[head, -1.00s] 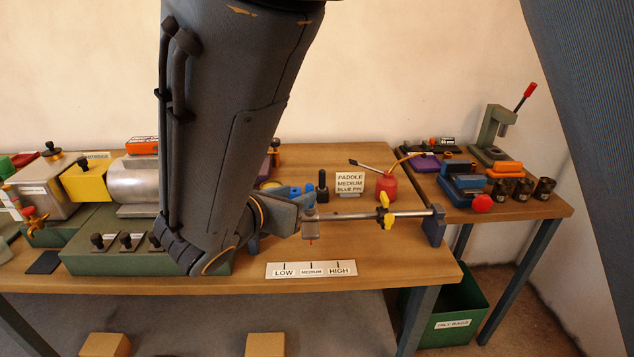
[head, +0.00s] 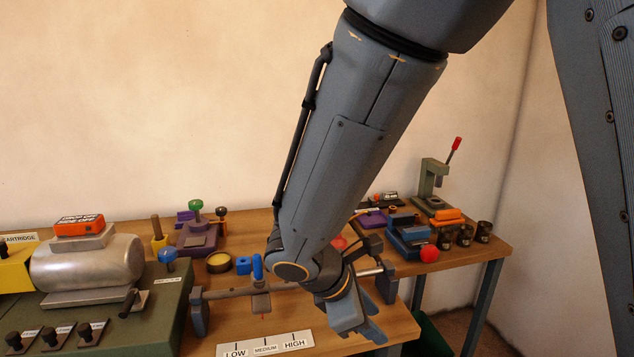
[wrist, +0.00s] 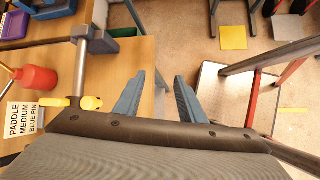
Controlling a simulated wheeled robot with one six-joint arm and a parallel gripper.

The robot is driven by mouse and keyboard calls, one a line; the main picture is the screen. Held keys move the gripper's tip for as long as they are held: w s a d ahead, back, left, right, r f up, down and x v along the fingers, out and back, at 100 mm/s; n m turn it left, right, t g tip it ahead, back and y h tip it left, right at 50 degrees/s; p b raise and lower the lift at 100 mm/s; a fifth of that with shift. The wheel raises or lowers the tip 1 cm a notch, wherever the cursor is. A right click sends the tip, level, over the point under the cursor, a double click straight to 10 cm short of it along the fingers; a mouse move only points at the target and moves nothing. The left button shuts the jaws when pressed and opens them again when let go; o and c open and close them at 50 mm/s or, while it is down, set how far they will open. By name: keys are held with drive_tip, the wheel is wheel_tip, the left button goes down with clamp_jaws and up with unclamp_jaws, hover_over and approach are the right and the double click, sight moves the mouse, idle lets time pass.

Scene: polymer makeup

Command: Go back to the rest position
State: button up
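My gripper (head: 376,326) is at the front right part of the workbench in the head view, low in the picture and pointing down to the right. In the wrist view my gripper (wrist: 160,80) shows two blue-grey fingers spread apart with nothing between them. Beyond them are the bench edge and the floor. My arm reaches down from the top right of the head view and hides part of the metal rail (head: 228,293). A yellow clamp knob (wrist: 90,102) shows left of the fingers in the wrist view, apart from them.
A LOW–MEDIUM–HIGH scale plate (head: 265,345) lies at the bench front. A red oil can (wrist: 36,78) and a PADDLE MEDIUM BLUE PIN sign (wrist: 27,119) stand left of my gripper. A metal cylinder (head: 88,263) is at left.

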drive_tip(key=s+d+f+m+g+y, duration=0.1)
drive_tip(key=s+d+m+y, duration=0.1)
drive_tip(key=d+m, duration=0.3)
drive_tip(key=s+d+f+m+g+y, duration=0.1)
drive_tip(key=s+d+m+y, duration=0.2)
drive_tip(key=m, duration=1)
drive_tip(key=shift+d+m+y, duration=0.3)
drive_tip(key=shift+d+y, duration=0.3)
drive_tip(key=shift+d, duration=0.25)
